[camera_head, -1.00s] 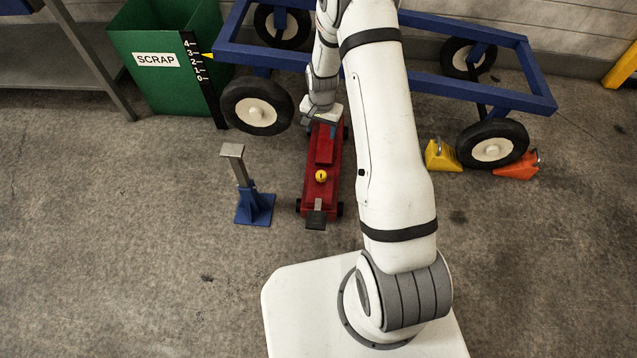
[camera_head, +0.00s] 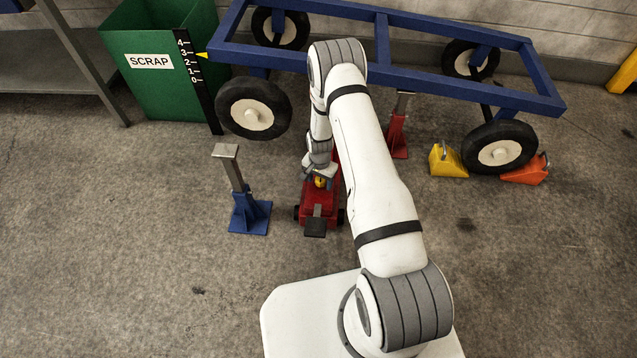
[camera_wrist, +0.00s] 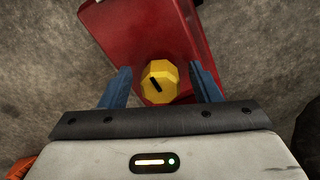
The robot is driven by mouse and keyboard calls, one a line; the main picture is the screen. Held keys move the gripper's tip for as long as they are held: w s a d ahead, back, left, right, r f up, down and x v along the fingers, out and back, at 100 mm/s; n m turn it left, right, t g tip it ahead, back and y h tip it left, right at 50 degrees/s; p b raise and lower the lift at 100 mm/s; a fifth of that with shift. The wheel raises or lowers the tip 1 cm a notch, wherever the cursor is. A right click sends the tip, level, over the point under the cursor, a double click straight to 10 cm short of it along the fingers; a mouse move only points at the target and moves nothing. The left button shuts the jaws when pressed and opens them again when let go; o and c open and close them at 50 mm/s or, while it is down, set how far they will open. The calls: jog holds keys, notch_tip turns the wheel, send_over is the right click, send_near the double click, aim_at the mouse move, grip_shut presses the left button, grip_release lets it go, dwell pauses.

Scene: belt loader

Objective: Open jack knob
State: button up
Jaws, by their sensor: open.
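The red floor jack (camera_head: 318,204) stands on the concrete floor, its far part hidden behind my arm. The yellow jack knob (camera_wrist: 161,81) sits on top of the jack and carries a black mark that runs slantwise. The knob also shows in the head view (camera_head: 320,183), partly covered by my gripper. My gripper (camera_wrist: 163,82) is open and empty, its blue fingers on either side of the knob. Gaps show between the fingers and the knob. I cannot tell the height of the fingertips relative to the knob.
A blue trailer frame (camera_head: 430,82) on wheels stands behind. A blue jack stand (camera_head: 249,212) is left of the jack, a red stand (camera_head: 398,135) behind right. Yellow (camera_head: 447,161) and orange chocks (camera_head: 526,172) sit by a wheel. A green scrap bin (camera_head: 155,85) is back left.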

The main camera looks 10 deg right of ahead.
jog(key=shift+f, duration=0.25)
jog(key=c, duration=0.9)
jog(key=shift+a, duration=0.15)
jog(key=shift+c, duration=0.5)
